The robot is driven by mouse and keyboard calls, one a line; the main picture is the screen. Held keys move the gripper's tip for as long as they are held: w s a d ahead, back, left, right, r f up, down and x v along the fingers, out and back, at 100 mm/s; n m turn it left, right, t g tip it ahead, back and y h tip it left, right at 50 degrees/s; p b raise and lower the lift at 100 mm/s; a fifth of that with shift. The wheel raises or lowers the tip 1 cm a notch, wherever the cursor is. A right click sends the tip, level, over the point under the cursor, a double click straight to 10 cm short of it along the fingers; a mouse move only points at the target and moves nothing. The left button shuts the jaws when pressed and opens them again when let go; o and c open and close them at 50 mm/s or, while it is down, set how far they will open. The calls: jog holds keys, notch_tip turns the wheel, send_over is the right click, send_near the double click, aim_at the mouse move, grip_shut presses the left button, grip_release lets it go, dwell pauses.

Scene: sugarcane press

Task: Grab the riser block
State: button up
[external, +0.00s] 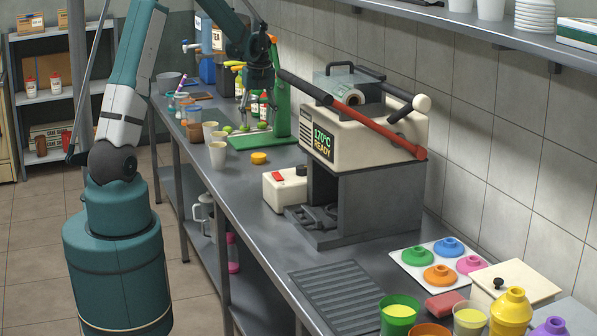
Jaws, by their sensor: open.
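I cannot pick out the riser block with certainty. One block-like thing is a small reddish block (445,303) lying on the counter at the lower right, beside a green cup. My gripper (258,118) is at the far part of the counter, pointing down in front of a green upright stand (281,95) with a flat green base. It is open, and I see nothing held in it. Its fingers are small and dark here, and bottles behind them make the detail hard to read. The reddish block is far from my gripper.
A cream press (365,135) reading "170°C READY" stands on a dark grey frame, with a long red-ended lever. Several cups line the counter's left edge (218,155). Coloured lids (440,276) and yellow-filled cups crowd the near right. A wall shelf (480,25) overhangs the back.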

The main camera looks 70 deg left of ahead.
send_over(259, 155)
jog(key=f, duration=0.6)
jog(key=shift+s+d+f, duration=0.15)
jog(key=shift+s+d, duration=0.2)
jog(key=shift+d, duration=0.05)
jog(key=shift+a+f, duration=0.15)
jog(key=shift+f, duration=1.15)
jog(key=shift+w+a+f+b, duration=0.15)
jog(key=shift+f+b, duration=0.15)
jog(key=shift+f, duration=1)
jog(key=shift+w+a+f+b, duration=0.1)
jog(key=shift+f+b, duration=0.2)
jog(key=shift+f, duration=0.95)
jog(key=c, duration=1)
jog(key=shift+r, duration=0.15)
